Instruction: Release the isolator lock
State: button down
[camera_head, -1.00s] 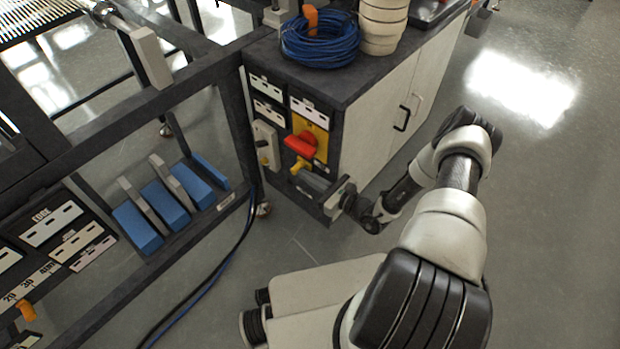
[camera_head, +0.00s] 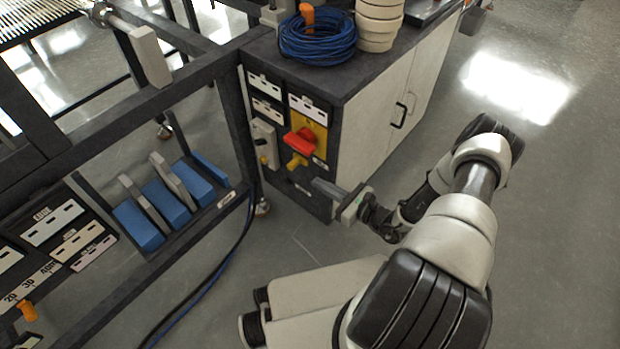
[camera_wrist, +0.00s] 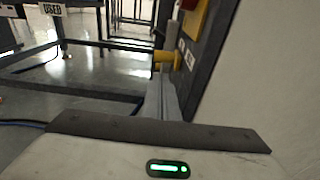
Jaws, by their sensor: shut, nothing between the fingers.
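The isolator is a red rotary handle (camera_head: 301,140) on a yellow plate (camera_head: 321,131) on the end panel of the cabinet. A small yellow lock piece (camera_head: 297,161) sticks out just below the handle. In the wrist view, the yellow lock (camera_wrist: 164,57) projects left from the panel beyond my fingertips, and a bit of the red handle (camera_wrist: 188,5) shows at the top edge. My gripper (camera_head: 318,183) is shut and empty, below and right of the lock and apart from it. In the wrist view, my closed fingers (camera_wrist: 162,82) point toward the lock.
A rack with blue blocks (camera_head: 170,203) stands to the left. Cables (camera_head: 205,272) run down to the floor. Floor right of the cabinet is clear.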

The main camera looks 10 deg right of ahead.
jog(key=v, duration=0.6)
jog(key=shift+d+p, duration=0.15)
jog(key=shift+p, duration=0.25)
jog(key=shift+s, duration=0.15)
jog(key=s+a+r+n+g+h, duration=0.15)
jog(key=a+r+n+g, duration=0.25)
jog(key=r+n, duration=0.5)
jog(key=s+a+r+n+g+h, duration=0.1)
jog(key=s+a+r+n+g, duration=0.3)
jog(key=r, duration=0.9)
jog(key=s+a+r+n+g+h, duration=0.25)
jog(key=r+n+g, duration=0.25)
jog(key=r+n, duration=0.4)
jog(key=s+d+r+n+t+h, duration=0.1)
jog(key=s+r+n+t+h, duration=0.3)
jog(key=r, duration=0.5)
jog(key=s+d+r+n+t+h, duration=0.1)
jog(key=s+d+r+n+t, duration=0.15)
jog(key=s+r, duration=0.4)
notch_tip(320, 180, up, 25)
jog(key=w+g+p, duration=0.1)
jog(key=p, duration=2.3)
jog(key=shift+a, duration=0.4)
